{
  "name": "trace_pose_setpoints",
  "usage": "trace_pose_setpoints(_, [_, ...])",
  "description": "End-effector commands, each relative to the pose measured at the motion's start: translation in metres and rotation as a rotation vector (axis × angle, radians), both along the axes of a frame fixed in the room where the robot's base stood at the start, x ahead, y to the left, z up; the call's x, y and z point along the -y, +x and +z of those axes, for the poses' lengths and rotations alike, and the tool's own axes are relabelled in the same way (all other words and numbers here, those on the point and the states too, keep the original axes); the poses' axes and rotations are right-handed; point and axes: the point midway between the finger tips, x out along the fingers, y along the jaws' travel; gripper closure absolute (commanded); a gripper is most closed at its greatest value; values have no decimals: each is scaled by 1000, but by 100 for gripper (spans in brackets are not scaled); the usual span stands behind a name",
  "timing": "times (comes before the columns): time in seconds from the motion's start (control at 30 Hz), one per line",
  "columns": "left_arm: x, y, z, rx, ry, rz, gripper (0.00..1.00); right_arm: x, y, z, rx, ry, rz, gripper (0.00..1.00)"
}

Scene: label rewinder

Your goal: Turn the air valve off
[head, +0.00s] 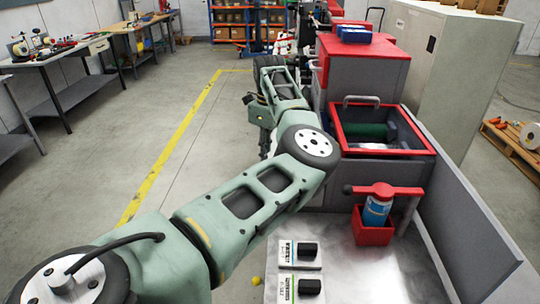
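I cannot make out the air valve for certain in the head view; my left arm hides part of the machine's near left side. A red bar-like part (385,190) stands at the front of the machine, above a blue bottle or can (376,210) in a red holder; I cannot tell whether it belongs to a valve. My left arm reaches forward from the lower left and bends at the machine's left side. My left gripper (263,115) is dark, small and partly hidden by the arm, so its opening is unclear. My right gripper is out of view.
The grey and red machine (362,75) has a red-rimmed open box (382,128) with a green roller inside. A workbench (60,55) stands at the left. The floor by the yellow line (170,150) is clear.

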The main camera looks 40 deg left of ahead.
Motion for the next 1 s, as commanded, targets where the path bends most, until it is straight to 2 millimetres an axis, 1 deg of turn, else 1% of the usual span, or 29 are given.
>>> trace_pose_setpoints(0.03, [0,-1,-5,-3,0,0,66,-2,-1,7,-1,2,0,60])
trace_pose_setpoints(0.1, [0,-1,-15,-3,0,-1,66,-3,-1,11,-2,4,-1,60])
trace_pose_setpoints(0.23, [0,0,-28,-1,2,0,66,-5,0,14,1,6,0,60])
trace_pose_setpoints(0.37, [-1,0,-33,-1,3,0,66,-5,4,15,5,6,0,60])
trace_pose_setpoints(0.57, [-1,0,-34,-1,4,0,66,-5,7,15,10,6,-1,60])
trace_pose_setpoints(0.93, [-1,0,-33,-1,4,0,98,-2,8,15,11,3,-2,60])
trace_pose_setpoints(0.97, [-1,0,-33,-1,4,0,100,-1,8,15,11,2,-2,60])
trace_pose_setpoints(1.0, [-1,0,-33,-1,4,0,100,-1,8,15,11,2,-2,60])
